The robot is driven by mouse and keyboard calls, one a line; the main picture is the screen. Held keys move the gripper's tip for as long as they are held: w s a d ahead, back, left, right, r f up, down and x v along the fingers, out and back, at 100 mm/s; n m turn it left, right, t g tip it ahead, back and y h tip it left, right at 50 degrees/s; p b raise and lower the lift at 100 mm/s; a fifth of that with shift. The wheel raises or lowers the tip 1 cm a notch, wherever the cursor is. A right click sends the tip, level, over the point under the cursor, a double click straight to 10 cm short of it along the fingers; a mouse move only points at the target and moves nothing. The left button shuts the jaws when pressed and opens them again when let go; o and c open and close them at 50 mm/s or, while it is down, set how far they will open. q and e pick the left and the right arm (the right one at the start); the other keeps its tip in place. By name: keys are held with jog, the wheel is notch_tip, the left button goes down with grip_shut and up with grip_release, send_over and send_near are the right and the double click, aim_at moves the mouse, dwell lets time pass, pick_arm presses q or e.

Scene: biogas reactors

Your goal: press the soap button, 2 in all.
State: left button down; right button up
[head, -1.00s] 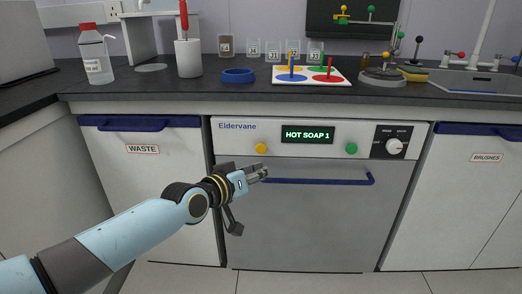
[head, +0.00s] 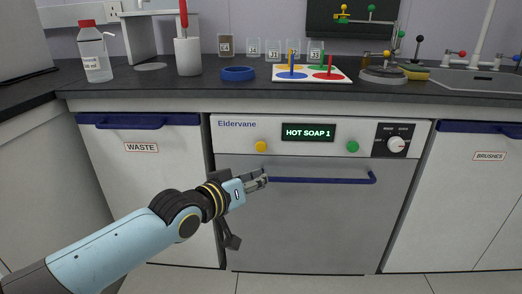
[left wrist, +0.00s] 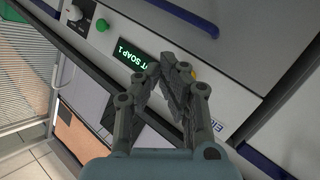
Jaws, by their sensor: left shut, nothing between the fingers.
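The dishwasher-like machine (head: 310,215) has a front panel with a display (head: 308,132) reading "HOT SOAP 1". A yellow button (head: 261,147) is left of the display and a green button (head: 352,147) is right of it; neither has a readable label. My left gripper (head: 264,179) is shut and empty, just below the yellow button in the head view, apart from it there. In the left wrist view, the fingertips (left wrist: 168,67) are beside the display (left wrist: 135,60), with the yellow button (left wrist: 193,75) partly hidden behind a finger. My right gripper is out of view.
A blue bar handle (head: 320,180) runs across the machine door near the gripper. A dial (head: 396,145) sits at the panel's right. The dark counter (head: 200,91) above holds a bottle, a blue ring and a colored board. Cabinets flank the machine.

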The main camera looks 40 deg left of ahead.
aim_at(261, 146)
pick_arm(q)
jog(key=w+a+b, duration=0.4)
jog(key=w+b, duration=0.1)
jog(key=w, duration=0.2)
jog(key=shift+w+a, duration=0.3)
jog(key=shift+a, duration=0.05)
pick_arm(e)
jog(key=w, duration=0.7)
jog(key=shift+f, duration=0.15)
pick_arm(q)
jog(key=shift+a, duration=0.1)
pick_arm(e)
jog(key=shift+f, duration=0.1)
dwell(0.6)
pick_arm(q)
jog(key=shift+w+a, duration=0.15)
jog(key=shift+w, duration=0.2)
